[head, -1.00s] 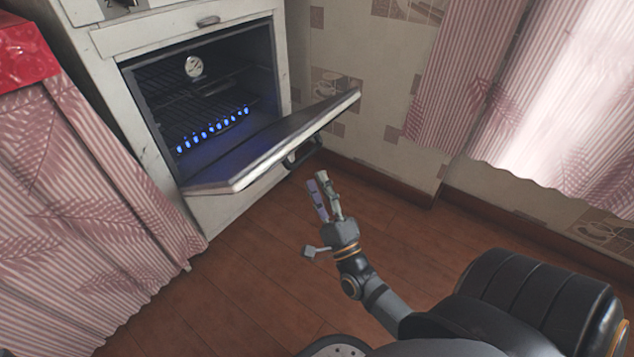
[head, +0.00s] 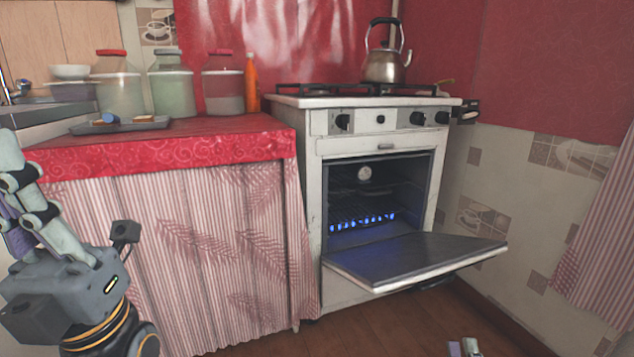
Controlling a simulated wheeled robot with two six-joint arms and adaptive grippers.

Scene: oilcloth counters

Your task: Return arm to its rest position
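My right gripper (head: 464,347) shows only as two fingertips at the bottom edge, one lavender and one pale grey. They are close side by side, below and apart from the open oven door (head: 415,258). The rest of that arm is out of frame, and I cannot tell if the fingers touch. My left gripper (head: 22,205) is large at the left edge, in front of the curtained counter. Its fingers point up and are partly cut off, so its opening is unclear. I see nothing held in either.
The white oven (head: 312,240) stands open with blue flames inside, its door jutting into the room. A kettle (head: 386,66) sits on the stove top. The red-covered counter (head: 215,140) holds jars, an orange bottle (head: 252,82) and a tray (head: 150,126). Some wooden floor (head: 375,335) is bare.

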